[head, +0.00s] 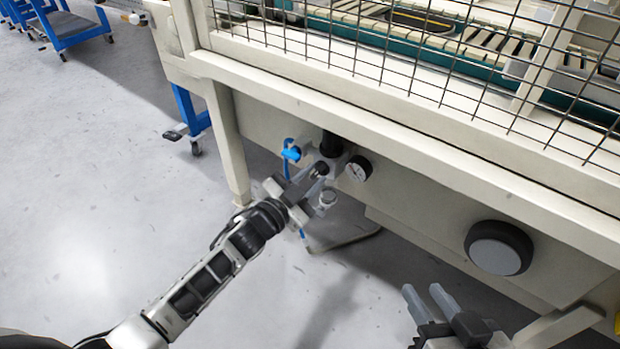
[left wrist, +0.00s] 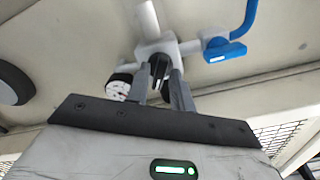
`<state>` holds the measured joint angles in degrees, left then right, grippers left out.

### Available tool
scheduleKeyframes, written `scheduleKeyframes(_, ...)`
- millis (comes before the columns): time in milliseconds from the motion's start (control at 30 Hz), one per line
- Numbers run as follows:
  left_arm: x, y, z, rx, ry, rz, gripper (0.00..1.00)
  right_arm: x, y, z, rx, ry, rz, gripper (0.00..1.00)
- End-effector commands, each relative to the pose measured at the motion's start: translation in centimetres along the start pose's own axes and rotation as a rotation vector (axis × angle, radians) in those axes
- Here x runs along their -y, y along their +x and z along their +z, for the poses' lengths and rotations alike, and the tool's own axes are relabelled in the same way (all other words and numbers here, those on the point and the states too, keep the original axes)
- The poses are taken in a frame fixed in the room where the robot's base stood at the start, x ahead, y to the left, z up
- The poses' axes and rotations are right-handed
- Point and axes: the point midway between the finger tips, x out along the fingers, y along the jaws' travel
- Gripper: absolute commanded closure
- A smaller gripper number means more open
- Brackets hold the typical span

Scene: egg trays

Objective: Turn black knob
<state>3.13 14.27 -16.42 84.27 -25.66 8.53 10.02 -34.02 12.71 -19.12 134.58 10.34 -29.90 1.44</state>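In the left wrist view the knob (left wrist: 158,66) shows between my left fingertips. My left gripper (head: 305,182) is at the regulator, with its fingers apart on either side of the knob; I cannot tell whether they touch it. The gripper covers part of the regulator in the head view. My right gripper (head: 425,294) is open and empty at the lower right, away from the regulator.
A pressure gauge (head: 358,168) is right of the knob, and a blue valve handle (head: 291,150) is left of it. A large round black-rimmed part (head: 498,248) is on the panel at right. The cream beam (head: 400,140) and wire mesh are above. Floor at left is clear.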

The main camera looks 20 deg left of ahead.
Motion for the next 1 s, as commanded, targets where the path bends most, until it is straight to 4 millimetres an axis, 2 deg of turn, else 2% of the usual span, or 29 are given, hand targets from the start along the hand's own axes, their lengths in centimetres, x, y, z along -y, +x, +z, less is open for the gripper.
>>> scheduleKeyframes(33, -0.01, -0.01, 0.00, 0.000, 0.000, 0.000, 0.92, 0.00, 0.00, 0.06, 0.002, 0.000, 0.000, 0.67)
scheduleKeyframes(67, -0.01, -0.02, 0.00, 0.000, 0.000, 0.000, 1.00, 0.00, 0.00, 0.07, 0.002, 0.000, 0.000, 0.67)
scheduleKeyframes(533, -0.01, -0.04, 0.00, 0.000, 0.063, 0.000, 1.00, -0.17, 0.09, 0.52, 0.016, 0.001, 0.004, 0.67)
scheduleKeyframes(1000, -0.04, -0.06, 0.04, 0.000, 0.442, 0.000, 1.00, -0.35, 0.16, 0.78, 0.027, 0.004, 0.010, 0.67)
